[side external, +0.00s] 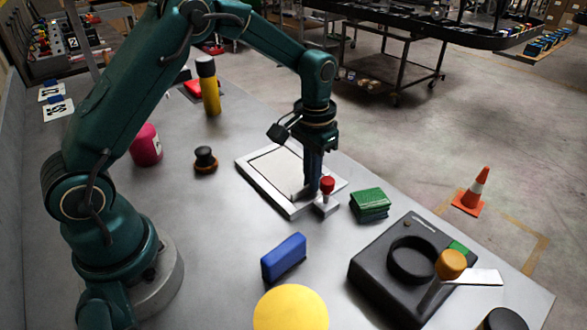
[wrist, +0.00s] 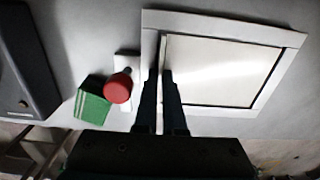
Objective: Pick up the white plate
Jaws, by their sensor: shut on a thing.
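The white plate (side external: 275,168) lies flat on the grey table, a pale rectangle with a thin dark outline inside a broad white rim. It fills the upper right of the wrist view (wrist: 220,65). My gripper (side external: 311,190) points down at the plate's right side in the side view. In the wrist view its two dark fingers (wrist: 160,78) are close together over the plate's left rim, with a thin white strip between them. The gripper is shut on this edge. The fingers partly hide the rim, and I see no clear gap under the plate.
A red-knobbed white block (side external: 327,197) stands close beside the fingers, with a green block (side external: 370,203) to its right. A blue block (side external: 284,258), yellow disc (side external: 290,308) and black box (side external: 385,285) are nearer.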

